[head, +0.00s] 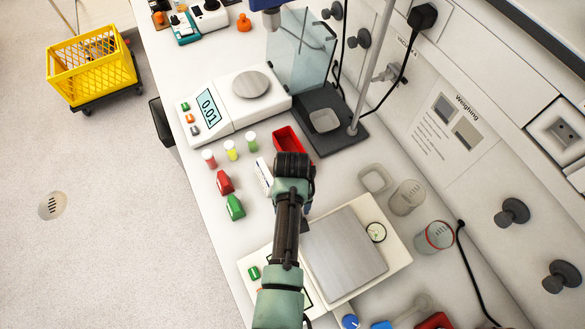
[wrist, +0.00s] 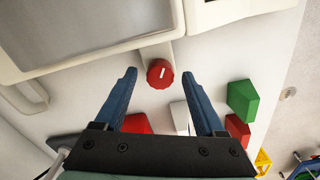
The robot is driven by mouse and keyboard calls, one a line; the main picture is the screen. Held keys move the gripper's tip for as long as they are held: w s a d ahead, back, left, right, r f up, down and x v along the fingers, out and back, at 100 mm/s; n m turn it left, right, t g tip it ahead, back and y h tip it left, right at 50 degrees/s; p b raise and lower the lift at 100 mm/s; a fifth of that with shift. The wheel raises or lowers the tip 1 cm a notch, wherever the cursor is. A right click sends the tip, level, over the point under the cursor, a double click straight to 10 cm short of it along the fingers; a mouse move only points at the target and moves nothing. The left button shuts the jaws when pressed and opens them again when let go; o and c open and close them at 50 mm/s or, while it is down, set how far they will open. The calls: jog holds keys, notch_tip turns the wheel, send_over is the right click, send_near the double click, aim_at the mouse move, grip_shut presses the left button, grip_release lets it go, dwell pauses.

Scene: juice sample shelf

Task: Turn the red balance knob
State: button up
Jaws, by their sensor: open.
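The red balance knob (wrist: 160,73) is a round ribbed dial with a short white mark, which points up and down in the wrist view. It sits by the edge of the balance (wrist: 60,71), near its metal plate. My gripper (wrist: 159,75) is open, with one blue finger on each side of the knob. In the picture there is a gap between each finger and the knob, but I cannot tell the height of the fingertips above it. In the head view my arm hides the knob, and my fingers do not show there. The balance's metal plate (head: 345,255) shows right of my arm.
A red tray (head: 289,140), a red block (head: 224,183) and a green block (head: 235,207) lie near my wrist. Small capped vials (head: 231,150) stand beyond them. A second balance (head: 225,118) is farther back. Glass beakers (head: 407,198) stand at the right, by the wall.

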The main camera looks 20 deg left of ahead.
notch_tip(320, 180, up, 13)
jog(key=b, duration=0.2)
dwell(0.3)
dwell(0.4)
jog(key=w+r+m+t+y+b, duration=0.1)
jog(key=w+r+t+y+b, duration=0.1)
jog(key=w+r+t, duration=0.7)
jog(key=w+d+r+m+t+b, duration=0.1)
jog(key=w+d+r+t, duration=0.2)
jog(key=r, duration=0.6)
jog(key=w+d+r+m+t+b, duration=0.15)
jog(key=w+r, duration=0.25)
jog(key=r, duration=0.6)
jog(key=s+d+r+m+t, duration=0.1)
jog(key=s+r+t, duration=0.3)
jog(key=r, duration=0.5)
jog(key=s+d+r+m+t+h+b, duration=0.1)
jog(key=s+d+r+t, duration=0.3)
jog(key=r, duration=0.5)
jog(key=s+d+r+m+t+h+b, duration=0.1)
jog(key=s+d+r+t, duration=0.2)
jog(key=s+r+t, duration=0.3)
notch_tip(320, 180, up, 3)
jog(key=shift+s+d+r, duration=0.1)
jog(key=shift+s+d, duration=0.05)
jog(key=shift+s, duration=0.85)
